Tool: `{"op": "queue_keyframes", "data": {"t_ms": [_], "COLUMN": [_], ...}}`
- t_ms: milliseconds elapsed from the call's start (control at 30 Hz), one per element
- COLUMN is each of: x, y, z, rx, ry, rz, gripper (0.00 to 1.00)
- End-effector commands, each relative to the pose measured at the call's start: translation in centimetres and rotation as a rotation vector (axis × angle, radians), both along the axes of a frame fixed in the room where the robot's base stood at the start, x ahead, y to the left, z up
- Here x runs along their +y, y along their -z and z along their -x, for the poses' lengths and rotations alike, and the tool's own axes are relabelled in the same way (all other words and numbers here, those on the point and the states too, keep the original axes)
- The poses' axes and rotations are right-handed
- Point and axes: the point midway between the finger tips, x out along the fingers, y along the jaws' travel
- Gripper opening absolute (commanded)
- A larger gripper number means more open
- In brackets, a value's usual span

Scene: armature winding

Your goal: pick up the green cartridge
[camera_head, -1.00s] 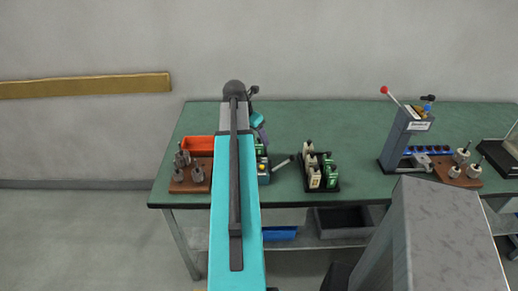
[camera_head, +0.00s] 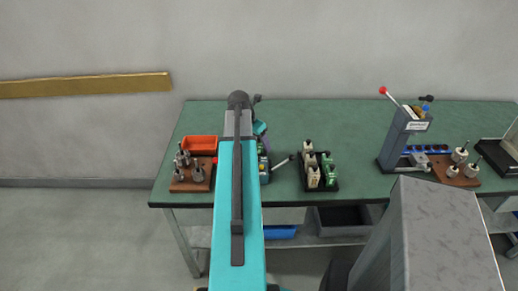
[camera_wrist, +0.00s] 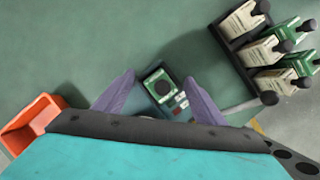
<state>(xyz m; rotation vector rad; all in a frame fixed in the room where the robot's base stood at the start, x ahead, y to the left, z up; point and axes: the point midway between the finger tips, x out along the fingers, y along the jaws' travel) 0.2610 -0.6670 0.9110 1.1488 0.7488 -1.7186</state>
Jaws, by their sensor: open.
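A green cartridge (camera_wrist: 158,84) with a dark round top stands in a small blue-grey device (camera_wrist: 178,106) in the wrist view. My gripper (camera_wrist: 159,76) is open, with its two purple fingers on either side of this cartridge in the picture. No contact shows, and the height gap is hard to judge. In the head view my arm hides most of the device (camera_head: 264,170) and the cartridge. More green cartridges (camera_wrist: 285,30) stand among cream ones (camera_wrist: 243,20) in a black rack (camera_wrist: 236,62), also seen in the head view (camera_head: 333,184).
An orange bin (camera_wrist: 30,122) lies left of the device. A brown board with grey metal parts (camera_head: 178,186) is near the left table edge. A lever (camera_wrist: 240,107) sticks out right of the device. A press with a red-knobbed lever (camera_head: 405,135) stands farther right. The table behind the rack is clear.

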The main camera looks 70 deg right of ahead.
Motion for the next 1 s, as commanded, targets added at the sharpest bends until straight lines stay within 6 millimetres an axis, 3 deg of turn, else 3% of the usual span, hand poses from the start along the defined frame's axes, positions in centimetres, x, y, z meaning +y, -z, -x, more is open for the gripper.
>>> {"op": "queue_keyframes", "data": {"t_ms": [133, 400, 767, 1000], "x": [0.0, 0.0, 0.0, -0.1], "y": [0.0, 0.0, -0.3, -1.8], "z": [0.0, -0.1, -0.1, -0.1], "rx": [0.000, 0.000, 0.000, -0.001], "ry": [0.000, -0.001, -0.001, -0.002], "rz": [0.000, 0.000, 0.001, 0.002], "gripper": [0.62, 0.18, 0.18, 0.18]}}
